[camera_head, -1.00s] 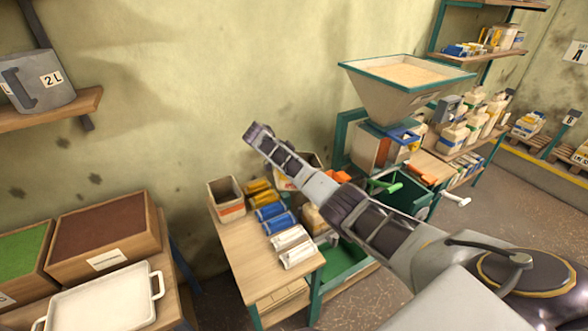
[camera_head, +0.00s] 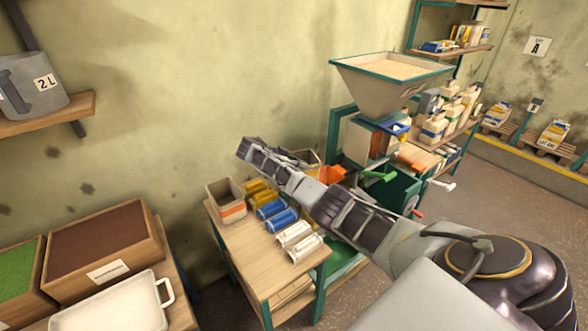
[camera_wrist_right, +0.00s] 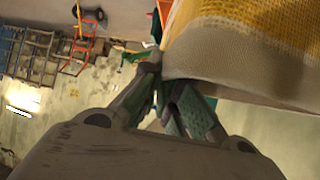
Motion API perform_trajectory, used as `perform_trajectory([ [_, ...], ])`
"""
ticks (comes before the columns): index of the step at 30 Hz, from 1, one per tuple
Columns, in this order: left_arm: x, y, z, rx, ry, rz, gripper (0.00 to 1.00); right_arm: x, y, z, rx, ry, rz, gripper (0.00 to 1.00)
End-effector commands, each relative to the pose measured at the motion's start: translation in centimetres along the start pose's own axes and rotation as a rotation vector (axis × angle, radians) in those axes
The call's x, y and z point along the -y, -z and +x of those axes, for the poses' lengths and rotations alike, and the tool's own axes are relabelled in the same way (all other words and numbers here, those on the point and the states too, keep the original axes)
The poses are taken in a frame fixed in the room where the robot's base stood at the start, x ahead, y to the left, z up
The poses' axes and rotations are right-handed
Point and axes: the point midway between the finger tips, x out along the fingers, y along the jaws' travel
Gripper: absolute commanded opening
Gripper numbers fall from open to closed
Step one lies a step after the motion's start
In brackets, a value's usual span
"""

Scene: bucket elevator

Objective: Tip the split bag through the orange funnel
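The orange funnel (camera_head: 332,174) sits by the green machine at the back of the small table, partly behind my right arm. In the right wrist view, my right gripper (camera_wrist_right: 165,95) has its fingers close together at the edge of the split bag (camera_wrist_right: 245,65), a woven beige bag with a yellow band, and appears to pinch it. An orange part, likely the funnel, shows at the top beside the bag (camera_wrist_right: 163,12). My left gripper is not in view.
The small table (camera_head: 250,251) holds a bin (camera_head: 226,203) and yellow, blue and white packs. A white tray (camera_head: 112,310) and a brown-filled box (camera_head: 105,250) are at left.

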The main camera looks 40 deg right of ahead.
Motion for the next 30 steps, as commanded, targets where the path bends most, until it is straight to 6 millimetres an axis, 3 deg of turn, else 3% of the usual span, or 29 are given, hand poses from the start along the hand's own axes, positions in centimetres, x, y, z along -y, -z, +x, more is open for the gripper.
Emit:
perform_trajectory([
  [16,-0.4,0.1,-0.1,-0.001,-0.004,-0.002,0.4,0.1,0.6,0.3,-0.016,0.0,0.0,0.0],
  [24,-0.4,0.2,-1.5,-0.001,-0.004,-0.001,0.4,0.0,2.1,-0.7,-0.016,0.0,-0.001,0.0],
  [30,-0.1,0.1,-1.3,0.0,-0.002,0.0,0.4,0.1,3.2,-1.3,-0.016,0.001,0.001,0.0],
])
